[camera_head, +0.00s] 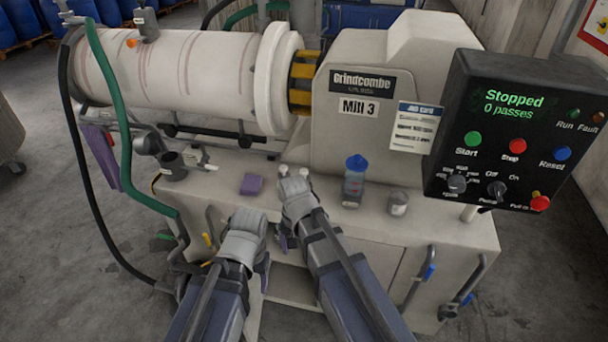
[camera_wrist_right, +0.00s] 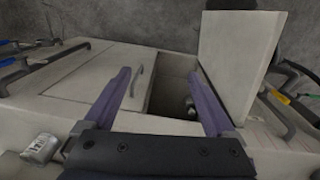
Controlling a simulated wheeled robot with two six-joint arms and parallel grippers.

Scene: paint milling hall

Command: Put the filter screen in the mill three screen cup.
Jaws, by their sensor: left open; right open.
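I cannot make out the filter screen in either view. A dark open cup (camera_head: 173,166) stands at the left end of the bench of Mill 3 (camera_head: 372,135); I cannot tell for sure whether it is the screen cup. My right gripper (camera_wrist_right: 158,78) is open and empty, pointing down in front of the bench beside an open cupboard (camera_wrist_right: 172,100). A small grey item (camera_wrist_right: 190,103) shows inside the cupboard, too small to identify. My left gripper (camera_head: 262,268) is open, low in front of the bench to the left of the right one, its fingers mostly hidden.
The cupboard door (camera_wrist_right: 240,62) stands open. A green hose (camera_head: 127,150) hangs at the left. The control panel (camera_head: 520,130) reads "Stopped".

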